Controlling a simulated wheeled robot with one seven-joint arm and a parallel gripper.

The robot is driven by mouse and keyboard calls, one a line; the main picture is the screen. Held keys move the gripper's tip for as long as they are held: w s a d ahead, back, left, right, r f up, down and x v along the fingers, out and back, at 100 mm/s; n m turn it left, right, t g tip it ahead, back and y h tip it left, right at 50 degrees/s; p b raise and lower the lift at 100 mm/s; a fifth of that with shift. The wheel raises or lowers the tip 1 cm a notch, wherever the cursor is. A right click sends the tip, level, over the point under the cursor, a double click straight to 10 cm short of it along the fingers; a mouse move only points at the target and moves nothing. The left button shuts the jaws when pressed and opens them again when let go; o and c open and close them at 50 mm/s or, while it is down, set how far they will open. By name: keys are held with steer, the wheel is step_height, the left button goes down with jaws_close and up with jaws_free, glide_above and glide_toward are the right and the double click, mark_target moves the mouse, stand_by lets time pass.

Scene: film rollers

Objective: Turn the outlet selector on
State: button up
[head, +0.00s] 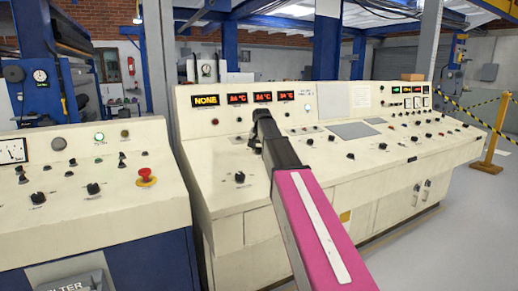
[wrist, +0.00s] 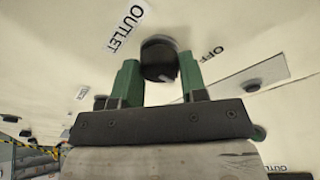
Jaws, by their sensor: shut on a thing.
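The outlet selector (wrist: 158,58) is a round black knob on the cream panel in the wrist view. The label OUTLET (wrist: 126,27) is to its upper left and the label OFF (wrist: 212,53) to its right. My gripper (wrist: 159,68) has its green fingers on either side of the knob, shut on it. In the head view my gripper (head: 258,128) reaches the sloped console face and hides the knob. I cannot tell exactly which way the knob points.
The cream console (head: 300,190) carries several other knobs. A yellow NONE display (head: 205,100) and red-lit displays (head: 263,97) are above. A second console with a red emergency button (head: 146,177) stands left.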

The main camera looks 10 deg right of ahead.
steer(key=m, duration=0.5)
steer(key=shift+m+h, duration=0.3)
steer(key=shift+m, duration=0.1)
stand_by(0.3)
steer(key=o, duration=0.9)
steer(key=v, duration=1.1)
steer(key=shift+w, duration=0.25)
